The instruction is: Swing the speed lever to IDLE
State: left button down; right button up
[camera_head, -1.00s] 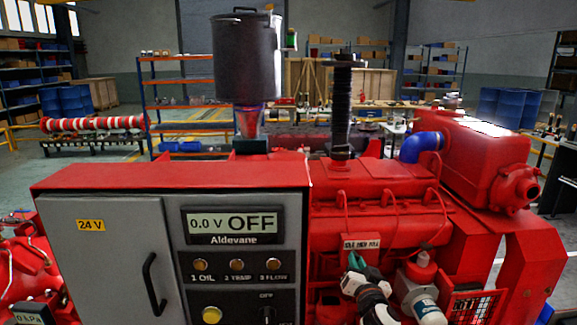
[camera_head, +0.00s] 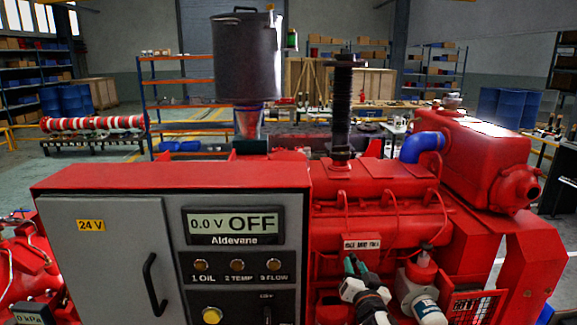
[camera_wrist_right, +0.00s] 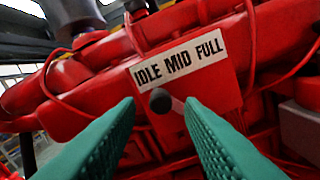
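The speed lever shows in the right wrist view as a dark round knob (camera_wrist_right: 160,100) on a pale shaft. It sits just below the IDLE MID FULL label (camera_wrist_right: 180,60), on a red plate. The shaft leans so that the knob is at its left end, under the IDLE and MID words. My right gripper (camera_wrist_right: 160,108) is open, its two teal fingers apart on either side of the knob. In the head view the right gripper (camera_head: 350,265) is in front of the label plate (camera_head: 361,244) and hides the lever. My left gripper is not in view.
The grey control cabinet (camera_head: 105,260) with its OFF display (camera_head: 236,223) stands left of the right gripper. Red cables (camera_wrist_right: 250,45) run beside the label. A black exhaust pipe (camera_head: 342,110) rises behind.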

jog(key=s+p, duration=0.1)
jog(key=s, duration=0.3)
jog(key=shift+s+d+r+p, duration=0.1)
jog(key=shift+s+p, duration=0.2)
jog(key=shift+s, duration=0.1)
jog(key=s+d+f+n+g, duration=0.1)
jog(key=s+f+g, duration=0.35)
jog(key=f, duration=0.75)
jog(key=s+d+f+n+g, duration=0.1)
jog(key=s+f, duration=0.7)
jog(key=f, duration=0.4)
jog(key=s+d+f+n+g, duration=0.1)
jog(key=s+f+g, duration=0.35)
jog(key=f, duration=0.85)
jog(key=s+d+f+n+g, duration=0.1)
jog(key=s+f, duration=0.5)
jog(key=s, duration=0.8)
jog(key=s+d+f+n+g, duration=0.1)
jog(key=s+f+g, duration=0.2)
jog(key=s, duration=1)
jog(key=s+d+f+n+g, duration=0.1)
jog(key=s+f+g, duration=0.2)
jog(key=s+f, duration=0.6)
jog(key=s, duration=0.5)
jog(key=shift+s+f+n+h+b, duration=0.25)
jog(key=shift+s+n+h+b, duration=0.05)
jog(key=shift+s+b, duration=0.05)
